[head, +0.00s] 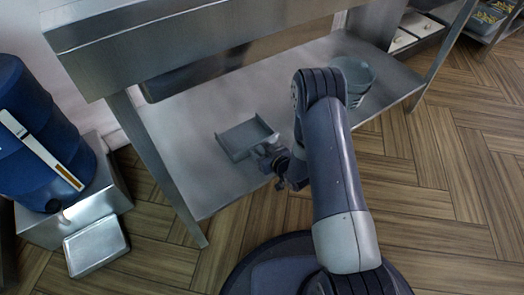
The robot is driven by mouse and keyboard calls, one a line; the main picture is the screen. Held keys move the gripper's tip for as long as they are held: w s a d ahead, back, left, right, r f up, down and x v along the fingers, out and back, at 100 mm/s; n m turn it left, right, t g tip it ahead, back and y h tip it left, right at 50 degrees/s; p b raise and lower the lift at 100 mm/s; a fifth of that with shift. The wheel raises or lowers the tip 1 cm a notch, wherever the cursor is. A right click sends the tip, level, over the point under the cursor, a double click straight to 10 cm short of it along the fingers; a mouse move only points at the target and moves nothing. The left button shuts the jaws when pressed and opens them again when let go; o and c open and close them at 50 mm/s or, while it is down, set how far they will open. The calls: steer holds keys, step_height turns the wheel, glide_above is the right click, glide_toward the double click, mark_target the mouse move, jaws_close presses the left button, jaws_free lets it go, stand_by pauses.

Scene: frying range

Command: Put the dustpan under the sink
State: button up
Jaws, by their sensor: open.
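The dustpan (243,139) is grey and shallow. It appears to lie flat on the steel lower shelf (205,185) beneath the sink (190,32), its handle side toward my arm. My gripper (270,158) is at the near right side of the dustpan, close to its handle end, at the shelf's front edge. The gripper is open. The fingers are small and dark here, and I cannot tell whether they touch the handle.
A grey bucket (358,78) stands on the shelf to the right, partly behind my arm. A front leg (160,165) of the sink stands left of the dustpan. A blue barrel (38,135) sits at far left, with a metal container (96,246) on the floor. Wooden floor is clear at right.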

steer(key=p+v, duration=0.4)
steer(key=v, duration=0.8)
steer(key=shift+o, duration=0.2)
steer(key=shift+w+f, duration=0.1)
